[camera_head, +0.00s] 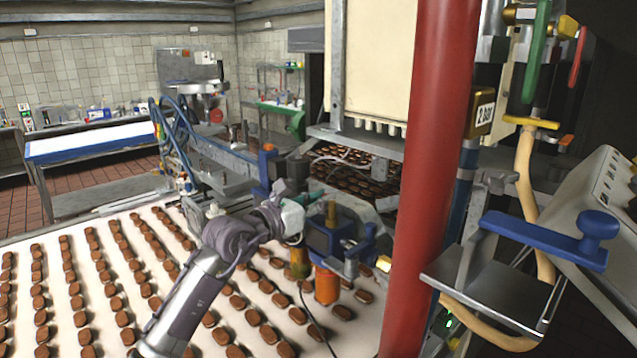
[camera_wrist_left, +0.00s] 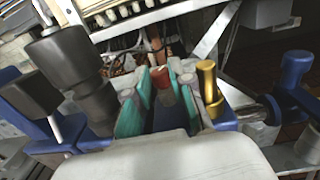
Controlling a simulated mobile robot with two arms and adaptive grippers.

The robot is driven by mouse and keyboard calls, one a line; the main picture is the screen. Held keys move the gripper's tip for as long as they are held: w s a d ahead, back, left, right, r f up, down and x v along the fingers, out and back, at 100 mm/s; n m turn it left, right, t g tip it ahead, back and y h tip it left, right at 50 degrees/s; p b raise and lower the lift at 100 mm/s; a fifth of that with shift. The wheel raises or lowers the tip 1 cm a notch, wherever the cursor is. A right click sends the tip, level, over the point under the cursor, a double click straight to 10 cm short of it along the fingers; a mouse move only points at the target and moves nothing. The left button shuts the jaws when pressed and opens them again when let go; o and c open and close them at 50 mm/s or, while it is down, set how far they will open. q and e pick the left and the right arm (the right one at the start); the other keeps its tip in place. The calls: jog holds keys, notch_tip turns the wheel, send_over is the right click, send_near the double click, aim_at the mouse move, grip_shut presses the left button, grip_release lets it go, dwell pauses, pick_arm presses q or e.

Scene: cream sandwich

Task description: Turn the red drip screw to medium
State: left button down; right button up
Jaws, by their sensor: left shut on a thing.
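The red drip screw (camera_wrist_left: 162,84) shows in the left wrist view, between the teal-padded fingers of my left gripper (camera_wrist_left: 158,98). The gripper is shut on it. In the head view my left gripper (camera_head: 303,207) reaches over the conveyor to the blue depositor machine (camera_head: 330,238). The red screw cannot be made out there, as the gripper covers it. A brass post (camera_wrist_left: 207,82) stands right beside the right finger in the wrist view. My right gripper is not in view.
Rows of brown biscuits lie on the white conveyor (camera_head: 130,215). A dark cylinder (camera_wrist_left: 70,62) on a blue block stands left of the fingers, and a blue knob (camera_wrist_left: 294,68) stands at right. A thick red column (camera_head: 430,150) rises right of the arm. An orange cylinder (camera_head: 326,286) sits below the machine.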

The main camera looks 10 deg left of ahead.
pick_arm(q)
jog(key=shift+d+n+t+y+p, duration=0.1)
jog(key=shift+n+t+y+p, duration=0.2)
jog(key=shift+n+y+p, duration=0.15)
jog(key=c, duration=1.3)
grip_release()
jog(key=v, duration=1.2)
jog(key=shift+o, duration=0.3)
